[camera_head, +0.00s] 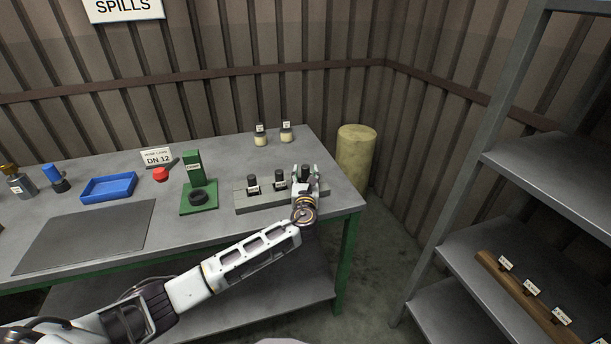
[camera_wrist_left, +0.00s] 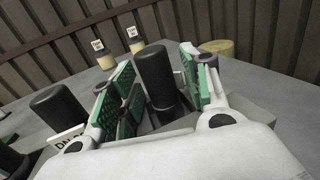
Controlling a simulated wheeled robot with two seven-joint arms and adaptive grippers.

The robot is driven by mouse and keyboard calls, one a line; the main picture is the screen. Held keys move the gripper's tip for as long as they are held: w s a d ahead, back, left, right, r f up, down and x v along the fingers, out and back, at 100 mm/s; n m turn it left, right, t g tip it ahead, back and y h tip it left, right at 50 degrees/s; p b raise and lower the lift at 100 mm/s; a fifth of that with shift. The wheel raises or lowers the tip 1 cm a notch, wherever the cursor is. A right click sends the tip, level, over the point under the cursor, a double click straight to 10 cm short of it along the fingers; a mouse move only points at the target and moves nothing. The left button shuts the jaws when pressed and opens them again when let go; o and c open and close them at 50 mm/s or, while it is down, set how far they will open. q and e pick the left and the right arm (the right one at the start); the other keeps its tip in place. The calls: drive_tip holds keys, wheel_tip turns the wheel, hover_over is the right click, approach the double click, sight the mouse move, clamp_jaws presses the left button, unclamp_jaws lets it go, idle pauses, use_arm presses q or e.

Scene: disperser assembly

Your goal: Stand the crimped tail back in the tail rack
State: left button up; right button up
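The grey tail rack (camera_head: 270,203) lies near the right end of the bench. Two black tails, one at the left (camera_head: 252,182) and one in the middle (camera_head: 280,177), stand upright in it with white labels. A third black tail (camera_wrist_left: 158,78) stands upright at the rack's right end, between the fingers of my left gripper (camera_head: 306,174). The green-padded fingers are on either side of it, with narrow gaps showing, so the gripper looks open around it. Its lower end is hidden by the gripper, so I cannot tell how it is seated. My right gripper is out of view.
A green stand (camera_head: 194,173) with a black ring, a red piece (camera_head: 160,174) and a blue tray (camera_head: 109,187) are to the left. Two small labelled jars (camera_head: 286,132) stand behind the rack. A grey mat (camera_head: 85,236) lies front left. Metal shelves (camera_head: 545,180) stand at right.

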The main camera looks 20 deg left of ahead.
use_arm(q)
drive_tip(key=shift+s+d+f, duration=0.1)
drive_tip(key=shift+s+f, duration=0.05)
drive_tip(key=shift+f, duration=0.65)
drive_tip(key=shift+r, duration=0.5)
drive_tip(key=shift+s+f, duration=0.15)
drive_tip(key=shift+s, duration=0.15)
drive_tip(key=v, duration=0.3)
drive_tip(key=p+v, duration=0.1)
drive_tip(key=v, duration=0.2)
drive_tip(key=r+v, duration=0.1)
drive_tip(key=v, duration=0.3)
drive_tip(key=shift+s+d+r, duration=0.1)
drive_tip(key=shift+s+d, duration=0.05)
drive_tip(key=shift+s, duration=0.35)
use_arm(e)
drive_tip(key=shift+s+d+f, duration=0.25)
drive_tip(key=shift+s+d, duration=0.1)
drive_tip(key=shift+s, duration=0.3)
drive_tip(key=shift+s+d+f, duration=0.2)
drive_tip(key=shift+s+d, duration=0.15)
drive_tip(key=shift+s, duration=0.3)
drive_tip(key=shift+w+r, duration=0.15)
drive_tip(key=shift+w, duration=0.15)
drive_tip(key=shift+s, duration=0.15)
